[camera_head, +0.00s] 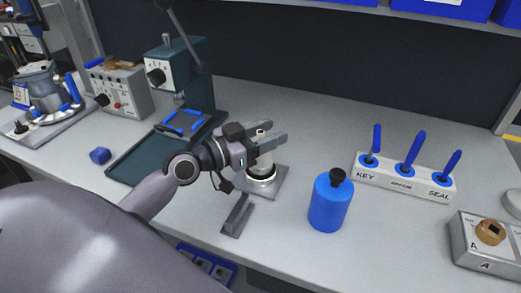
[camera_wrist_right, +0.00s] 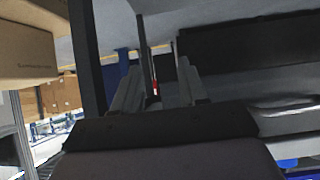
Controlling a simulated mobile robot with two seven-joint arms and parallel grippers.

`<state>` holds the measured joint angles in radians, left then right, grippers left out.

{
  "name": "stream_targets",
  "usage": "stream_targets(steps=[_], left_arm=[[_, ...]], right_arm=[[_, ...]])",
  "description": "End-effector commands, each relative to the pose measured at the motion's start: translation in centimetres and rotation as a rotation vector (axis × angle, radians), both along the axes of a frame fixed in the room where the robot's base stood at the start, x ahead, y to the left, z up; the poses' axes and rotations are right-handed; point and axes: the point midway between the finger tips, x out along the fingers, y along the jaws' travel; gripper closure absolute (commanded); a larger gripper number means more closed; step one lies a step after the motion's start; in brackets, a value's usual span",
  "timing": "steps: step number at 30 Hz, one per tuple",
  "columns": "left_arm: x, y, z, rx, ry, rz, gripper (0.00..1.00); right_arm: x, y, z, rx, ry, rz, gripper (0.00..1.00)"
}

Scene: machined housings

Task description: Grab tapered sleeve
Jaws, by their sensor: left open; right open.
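A pale sleeve-like part (camera_head: 264,160), which I take for the tapered sleeve, stands upright in a round dark-ringed seat on a square grey plate (camera_head: 274,188). My left gripper (camera_head: 277,131) is open, with its fingers level at the top of this part. The gripper hides much of it, and I cannot tell whether the fingers touch it. My right gripper (camera_wrist_right: 160,68) shows only in the right wrist view. It is open with nothing between its fingers, away from the bench parts.
A blue bottle (camera_head: 330,202) with a black cap stands right of the plate. A grey bracket (camera_head: 237,216) is in front of it. A dark green press (camera_head: 182,75) stands behind left. A white block (camera_head: 404,181) holds several blue-handled tools. A box (camera_head: 484,243) is at far right.

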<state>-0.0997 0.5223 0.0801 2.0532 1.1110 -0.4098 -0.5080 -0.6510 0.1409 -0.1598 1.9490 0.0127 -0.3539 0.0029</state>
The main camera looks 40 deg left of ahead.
Motion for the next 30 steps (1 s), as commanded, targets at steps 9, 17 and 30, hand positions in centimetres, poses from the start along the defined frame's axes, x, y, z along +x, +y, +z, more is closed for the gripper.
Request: stream_targets(steps=[9,17,30], left_arm=[[0.0,0.0,0.1,0.0,-0.001,0.0,1.0],[0.0,0.0,0.4,0.0,-0.003,0.0,1.0],[0.0,0.0,8.8,0.004,-0.011,-0.001,1.0]], right_arm=[[0.0,0.0,0.0,0.001,-0.001,-0.001,0.57],[0.1,0.0,0.2,0.001,-0.002,-0.001,0.57],[0.1,0.0,2.3,0.001,-0.002,-0.001,0.57]])
